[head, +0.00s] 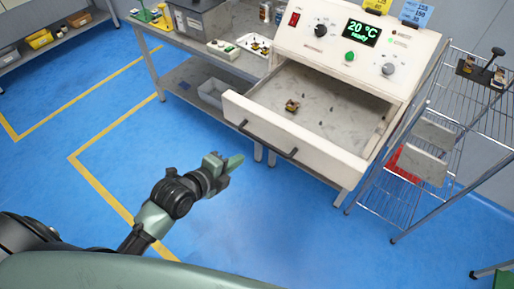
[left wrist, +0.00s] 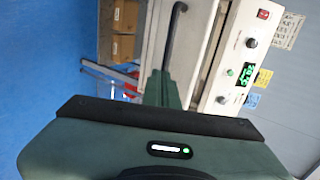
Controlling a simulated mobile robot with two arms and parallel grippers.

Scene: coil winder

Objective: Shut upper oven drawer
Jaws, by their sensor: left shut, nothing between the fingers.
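The oven (head: 320,58) has a white front panel with a green display reading 20 °C. Its drawer (head: 300,147) is pulled out, with a dark bar handle (head: 268,141) on the front. A small brown and yellow part (head: 292,105) lies on the drawer floor. My left gripper (head: 236,161) is shut and empty, in front of the drawer and lower left of the handle, apart from it in the head view. In the left wrist view the shut green fingers (left wrist: 163,88) point toward the drawer side, with the handle (left wrist: 174,32) just beyond. My right gripper is out of view.
A workbench (head: 180,38) with boxes and a white tray (head: 253,44) stands left of the oven. A wire rack (head: 420,190) stands close on the right. The blue floor (head: 250,225) in front of the drawer is clear.

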